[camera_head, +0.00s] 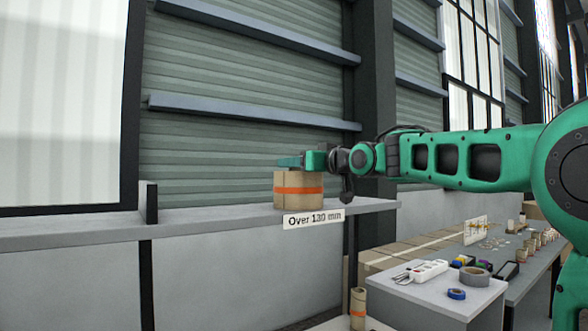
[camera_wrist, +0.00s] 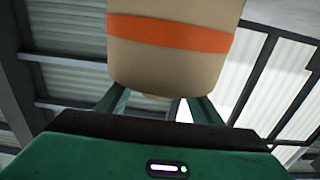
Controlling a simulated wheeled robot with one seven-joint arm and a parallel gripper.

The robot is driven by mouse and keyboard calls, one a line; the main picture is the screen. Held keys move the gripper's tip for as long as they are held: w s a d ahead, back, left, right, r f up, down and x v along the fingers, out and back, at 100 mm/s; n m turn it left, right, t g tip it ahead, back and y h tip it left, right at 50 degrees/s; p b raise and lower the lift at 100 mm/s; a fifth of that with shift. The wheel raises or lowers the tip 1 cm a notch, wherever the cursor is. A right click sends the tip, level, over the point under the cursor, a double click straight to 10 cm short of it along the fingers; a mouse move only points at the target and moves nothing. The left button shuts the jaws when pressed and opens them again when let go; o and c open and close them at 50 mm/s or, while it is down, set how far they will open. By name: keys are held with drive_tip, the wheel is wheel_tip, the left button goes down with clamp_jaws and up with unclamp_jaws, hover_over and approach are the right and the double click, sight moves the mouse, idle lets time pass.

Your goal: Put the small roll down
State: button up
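A tan roll with an orange band (camera_head: 298,198) is at the end of the grey ledge, just behind the "Over 130 mm" label. My gripper (camera_head: 290,162) reaches in from the right, level with the roll's upper end. In the wrist view the tan roll (camera_wrist: 175,65) fills the upper middle, its orange band across it. My gripper's fingers (camera_wrist: 160,106) are spread apart, and their tips go behind the roll's near end. The roll hides the tips, so I cannot tell whether they press on it. A slimmer banded roll (camera_head: 358,308) stands upright on a lower surface.
The grey ledge (camera_head: 220,222) is clear to the left of the roll, up to a dark post (camera_head: 148,203). The label (camera_head: 313,219) hangs at its front edge. A bench (camera_head: 440,295) at lower right holds a power strip (camera_head: 428,271) and tape rolls (camera_head: 474,277).

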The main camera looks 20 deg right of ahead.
drive_tip(key=v, duration=1.2)
drive_tip(key=s+d+f+m+g+h, duration=0.2)
drive_tip(key=s+d+f+g, duration=0.15)
drive_tip(key=f, duration=0.65)
drive_tip(key=s+d+f+m+g+h, duration=0.2)
drive_tip(key=s+d+f, duration=0.2)
drive_tip(key=f, duration=0.5)
drive_tip(key=s+d+f+m+g+h, duration=0.2)
drive_tip(key=s+d+f+g, duration=0.15)
drive_tip(key=f, duration=0.65)
drive_tip(key=s+f+m+g, duration=0.1)
drive_tip(key=s+f+g, duration=0.1)
drive_tip(key=s+f, duration=0.4)
drive_tip(key=s+f+m+g, duration=0.1)
drive_tip(key=s+f+g, duration=0.2)
drive_tip(key=s, duration=0.9)
drive_tip(key=s+f+m+g, duration=0.2)
drive_tip(key=s+f+g, duration=0.1)
drive_tip(key=s+f, duration=0.6)
drive_tip(key=shift+d+y, duration=0.3)
drive_tip(key=shift+w+f, duration=0.1)
drive_tip(key=shift+w, duration=0.05)
